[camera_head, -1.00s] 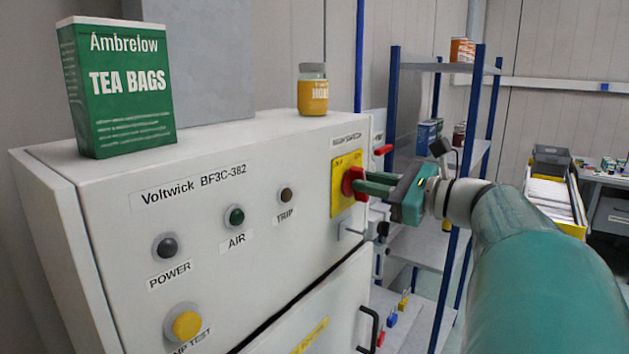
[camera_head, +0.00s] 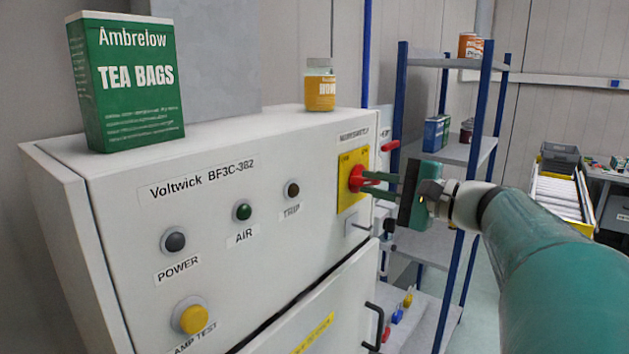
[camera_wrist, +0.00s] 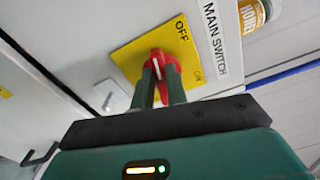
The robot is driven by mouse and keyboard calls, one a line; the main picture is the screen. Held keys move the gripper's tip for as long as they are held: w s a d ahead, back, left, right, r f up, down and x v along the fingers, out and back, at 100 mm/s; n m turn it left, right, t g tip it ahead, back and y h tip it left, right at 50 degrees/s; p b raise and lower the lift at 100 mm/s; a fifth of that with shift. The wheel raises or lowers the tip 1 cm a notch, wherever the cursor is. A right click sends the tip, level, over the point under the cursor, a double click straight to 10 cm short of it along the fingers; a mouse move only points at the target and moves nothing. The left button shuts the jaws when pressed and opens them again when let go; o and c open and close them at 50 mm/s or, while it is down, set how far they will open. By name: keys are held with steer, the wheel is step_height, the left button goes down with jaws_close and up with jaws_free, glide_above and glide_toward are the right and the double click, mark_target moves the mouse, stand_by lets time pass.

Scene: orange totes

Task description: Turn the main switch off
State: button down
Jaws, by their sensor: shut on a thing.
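The main switch is a red knob (camera_head: 356,178) on a yellow plate (camera_head: 352,204) at the upper right of the white cabinet's front. In the wrist view the red knob (camera_wrist: 158,62) sits on the yellow plate (camera_wrist: 133,57), with "OFF" at its upper edge, fainter lettering at its right corner and a "MAIN SWITCH" label (camera_wrist: 215,42) beside it. My gripper (camera_head: 372,184) is shut on the knob, its two dark green fingers on either side of the knob's grip. The fingers partly hide the knob, and I cannot tell its exact setting.
The cabinet (camera_head: 130,240) bears lamps, a yellow lamp test button (camera_head: 192,319) and a door handle (camera_head: 374,325). A tea bags box (camera_head: 127,85) and a honey jar (camera_head: 320,86) stand on top. A blue-post shelf (camera_head: 445,150) stands behind my arm.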

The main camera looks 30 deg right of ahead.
steer(key=shift+f+n, duration=0.15)
steer(key=shift+n, duration=1.15)
steer(key=shift+s, duration=0.1)
steer(key=c, duration=1.5)
jaws_free()
steer(key=shift+o, duration=0.5)
steer(key=v, duration=1.3)
steer(key=shift+s, duration=0.35)
steer(key=shift+s+d, duration=0.1)
